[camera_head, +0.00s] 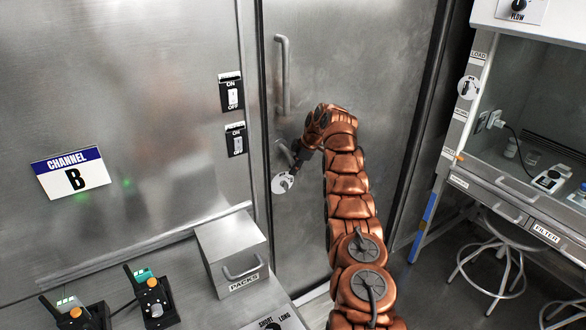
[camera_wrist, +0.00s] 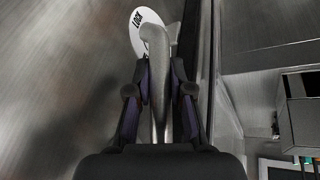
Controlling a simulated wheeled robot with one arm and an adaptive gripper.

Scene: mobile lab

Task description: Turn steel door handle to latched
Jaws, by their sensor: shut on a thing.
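The steel door (camera_head: 350,60) fills the middle of the head view and looks closed. Its round white plate (camera_head: 282,183) sits low near the door's left edge. My gripper (camera_head: 298,158) is at the handle, just above and right of the plate in the head view. In the wrist view its two dark fingers (camera_wrist: 160,88) are shut on the handle, one on each side. The handle's exact angle against the plate's marks is hard to tell.
A vertical grab bar (camera_head: 283,75) is on the door above my gripper. Two ON/OFF switches (camera_head: 231,92) are on the wall left of it. A steel PACKS box (camera_head: 232,250) stands on the bench at lower left. A fume hood (camera_head: 530,130) and stools (camera_head: 495,255) are at right.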

